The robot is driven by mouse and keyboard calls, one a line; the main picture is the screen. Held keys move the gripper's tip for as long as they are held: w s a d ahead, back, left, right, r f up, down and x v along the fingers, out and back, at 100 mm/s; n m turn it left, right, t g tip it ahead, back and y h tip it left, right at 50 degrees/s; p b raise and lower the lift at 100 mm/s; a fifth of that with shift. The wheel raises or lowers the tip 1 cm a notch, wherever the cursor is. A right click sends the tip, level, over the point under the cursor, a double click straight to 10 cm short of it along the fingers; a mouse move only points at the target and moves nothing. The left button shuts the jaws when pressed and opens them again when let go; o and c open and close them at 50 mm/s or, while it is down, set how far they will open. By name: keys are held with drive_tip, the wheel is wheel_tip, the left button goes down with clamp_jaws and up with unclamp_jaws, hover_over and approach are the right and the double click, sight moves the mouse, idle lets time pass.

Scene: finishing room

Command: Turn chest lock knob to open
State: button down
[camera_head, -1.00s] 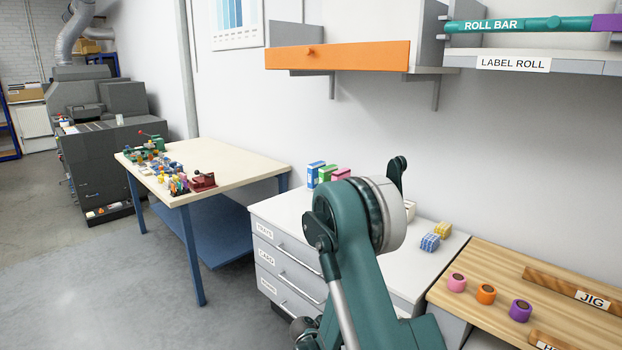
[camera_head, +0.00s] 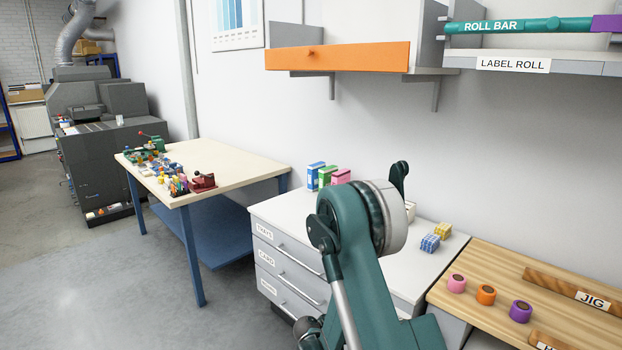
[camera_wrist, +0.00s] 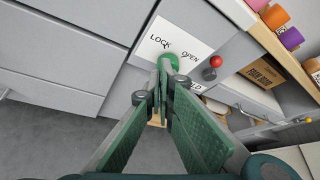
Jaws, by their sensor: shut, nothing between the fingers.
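The green lock knob (camera_wrist: 170,61) shows in the wrist view, in front of a white plate (camera_wrist: 184,42) marked LOCK and OPEN on a grey chest front (camera_wrist: 128,84). My gripper (camera_wrist: 163,72) is shut and empty, its fingertips at the knob's lower edge and partly covering it. I cannot tell whether they touch it, or which way the knob points. In the head view the grey drawer chest (camera_head: 285,243) stands behind my arm. The gripper and knob are not visible there.
A red ball-shaped knob (camera_wrist: 215,61) sits right of the plate. A wooden bench (camera_head: 468,290) with several coloured rolls adjoins the chest at the right. Boxes (camera_head: 326,176) stand on the chest top. An orange-fronted shelf (camera_head: 340,56) hangs above. Floor at left is open.

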drive_tip(key=shift+w+d, duration=1.85)
drive_tip(key=shift+s+d+f, duration=0.2)
drive_tip(key=shift+s+d+r, duration=0.35)
drive_tip(key=shift+r, duration=0.1)
idle(0.5)
drive_tip(key=shift+s+d+r, duration=0.15)
drive_tip(key=shift+s+d, duration=0.25)
drive_tip(key=shift+s, duration=0.05)
idle(0.6)
drive_tip(key=shift+w+r, duration=0.1)
drive_tip(key=shift+r, duration=0.2)
drive_tip(key=shift+r, duration=0.1)
idle(0.5)
drive_tip(key=shift+a, duration=0.1)
